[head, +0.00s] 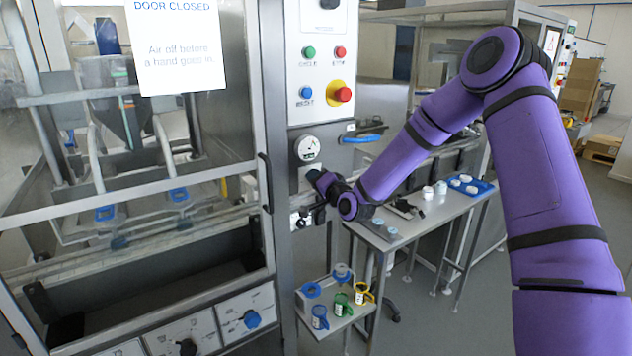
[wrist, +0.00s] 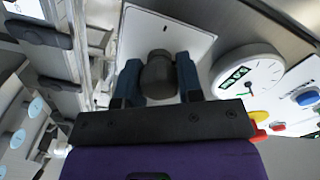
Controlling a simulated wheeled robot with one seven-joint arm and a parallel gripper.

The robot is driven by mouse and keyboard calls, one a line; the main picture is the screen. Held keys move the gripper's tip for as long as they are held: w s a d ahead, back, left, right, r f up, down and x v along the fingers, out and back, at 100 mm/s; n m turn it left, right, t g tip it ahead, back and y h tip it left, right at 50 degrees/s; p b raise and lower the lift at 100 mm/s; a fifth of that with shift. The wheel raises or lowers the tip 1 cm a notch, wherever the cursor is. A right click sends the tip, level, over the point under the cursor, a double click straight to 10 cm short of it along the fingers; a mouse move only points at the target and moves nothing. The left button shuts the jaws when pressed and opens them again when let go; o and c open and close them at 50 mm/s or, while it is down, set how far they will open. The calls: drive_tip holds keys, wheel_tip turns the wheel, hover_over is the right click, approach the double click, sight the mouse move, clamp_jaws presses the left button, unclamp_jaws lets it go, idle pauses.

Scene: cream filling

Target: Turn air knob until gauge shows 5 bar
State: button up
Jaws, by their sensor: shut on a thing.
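The dark air knob (wrist: 158,82) sits on a pale square plate (wrist: 143,27) in the wrist view. My gripper (wrist: 158,70) is shut on it, with one blue-grey finger on each side. In the head view my gripper (head: 316,183) is at the machine's column just below the gauge, and it hides most of the knob. The round white air gauge (head: 307,149) also shows beside the knob in the wrist view (wrist: 262,72), with a green mark on its dial.
Above the gauge are a red button (head: 343,94) on yellow and a blue button (head: 305,92). A blue handle (head: 362,139) sticks out right of the gauge. A low shelf (head: 342,321) with coloured rings stands below. A side table (head: 440,212) with small white items is behind my arm.

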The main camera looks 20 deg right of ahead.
drive_tip(key=o, duration=0.9)
drive_tip(key=shift+s+d, duration=0.1)
drive_tip(key=v, duration=1)
drive_tip(key=shift+s, duration=0.35)
drive_tip(key=shift+r, duration=0.1)
